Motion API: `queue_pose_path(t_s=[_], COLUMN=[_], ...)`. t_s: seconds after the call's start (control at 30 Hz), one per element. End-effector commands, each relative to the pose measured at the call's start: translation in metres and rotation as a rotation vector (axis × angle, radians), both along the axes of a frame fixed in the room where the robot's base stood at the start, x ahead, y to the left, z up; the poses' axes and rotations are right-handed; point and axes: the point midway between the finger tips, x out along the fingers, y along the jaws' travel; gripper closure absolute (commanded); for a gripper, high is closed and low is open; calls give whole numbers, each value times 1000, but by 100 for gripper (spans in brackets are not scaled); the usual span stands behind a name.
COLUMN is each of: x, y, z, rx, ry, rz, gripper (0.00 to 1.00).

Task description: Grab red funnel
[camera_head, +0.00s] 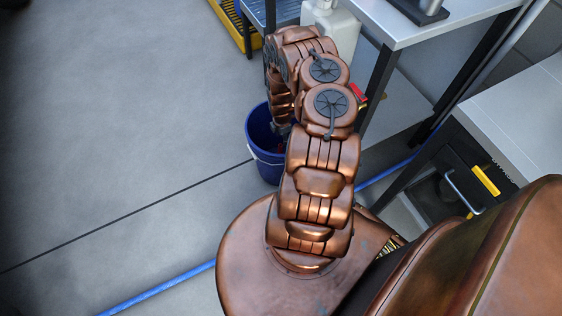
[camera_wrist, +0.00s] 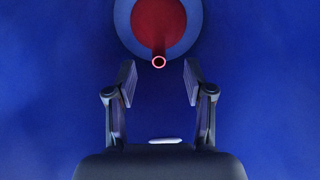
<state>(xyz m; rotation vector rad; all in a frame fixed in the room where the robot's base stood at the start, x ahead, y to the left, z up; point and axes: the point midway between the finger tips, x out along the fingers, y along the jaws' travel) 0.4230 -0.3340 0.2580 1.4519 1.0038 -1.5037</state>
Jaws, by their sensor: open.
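The red funnel (camera_wrist: 145,25) is at the top of the wrist view, cut off by the frame's upper edge. A lighter blue-grey ring surrounds its red part, and its small round spout end (camera_wrist: 158,62) points toward the camera. Blue surfaces of the bucket fill the rest of that view. My gripper (camera_wrist: 158,75) is open, its two fingers apart with nothing between them. The spout end lies just above the gap in the picture. In the head view, my arm reaches down into the blue bucket (camera_head: 258,141) on the floor; the arm hides most of its inside.
A table (camera_head: 430,22) with dark legs stands to the right of the bucket, with a white container (camera_head: 335,30) and a small red object (camera_head: 358,94) near it. A yellow crate (camera_head: 232,22) stands behind. The floor left of the bucket is clear.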

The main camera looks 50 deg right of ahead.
Motion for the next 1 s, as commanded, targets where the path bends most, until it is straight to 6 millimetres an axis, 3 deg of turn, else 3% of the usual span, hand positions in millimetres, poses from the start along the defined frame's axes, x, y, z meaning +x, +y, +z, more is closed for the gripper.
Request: queue_pose_path(t_s=[0.1,0.67,1.0], x=[-2,0,5], y=[6,8,7], z=[-21,-66,-104], rx=[16,22,20], ry=[-11,-20,-22], rz=[24,39,38], gripper=[47,47,47])
